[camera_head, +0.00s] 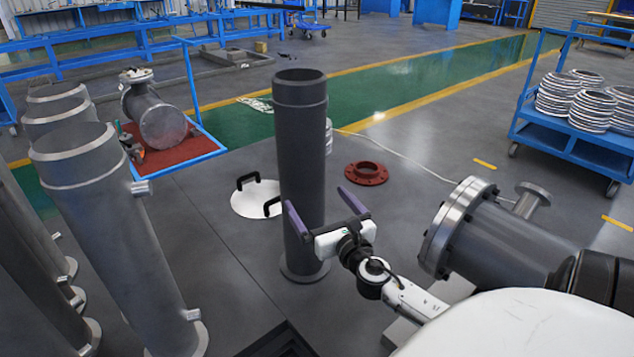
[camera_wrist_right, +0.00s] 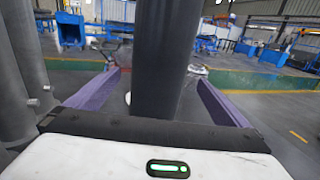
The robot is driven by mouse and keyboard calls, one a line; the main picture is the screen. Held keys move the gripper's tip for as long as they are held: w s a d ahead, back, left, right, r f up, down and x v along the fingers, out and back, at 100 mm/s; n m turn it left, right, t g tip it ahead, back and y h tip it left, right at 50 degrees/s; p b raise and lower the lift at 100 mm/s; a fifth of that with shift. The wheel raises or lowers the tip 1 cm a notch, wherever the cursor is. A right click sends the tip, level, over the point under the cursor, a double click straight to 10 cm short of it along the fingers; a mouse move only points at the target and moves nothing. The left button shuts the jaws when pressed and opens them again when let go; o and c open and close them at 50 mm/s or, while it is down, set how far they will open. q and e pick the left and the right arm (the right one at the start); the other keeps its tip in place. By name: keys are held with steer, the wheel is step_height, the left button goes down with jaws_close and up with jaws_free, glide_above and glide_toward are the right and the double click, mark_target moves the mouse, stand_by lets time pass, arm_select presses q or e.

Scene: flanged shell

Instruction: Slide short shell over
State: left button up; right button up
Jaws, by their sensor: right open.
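A tall dark grey shell (camera_head: 301,130) stands upright on the floor in the middle of the head view, on a wider bottom flange (camera_head: 304,271). My right gripper (camera_head: 315,197) is open, with one purple finger on each side of the shell's lower half. In the right wrist view the shell (camera_wrist_right: 158,60) rises between the two spread fingers (camera_wrist_right: 157,78), with a visible gap on both sides. The shell's lower end is hidden there by the gripper body. My left gripper is not in view.
Several grey pipes (camera_head: 105,200) stand at left. A flanged shell (camera_head: 490,235) lies at right beside my arm. A white disc with black handles (camera_head: 257,198) and a red flange ring (camera_head: 366,173) lie on the floor behind. A blue cart (camera_head: 570,140) holds stacked rings.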

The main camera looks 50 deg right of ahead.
mark_target(305, 184)
steer(key=b+x, duration=0.1)
steer(key=x, duration=0.7)
steer(key=shift+w+d, duration=0.1)
steer(key=shift+w, duration=0.2)
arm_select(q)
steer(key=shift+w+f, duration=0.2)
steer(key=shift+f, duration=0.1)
arm_select(e)
steer(key=shift+x, duration=0.8)
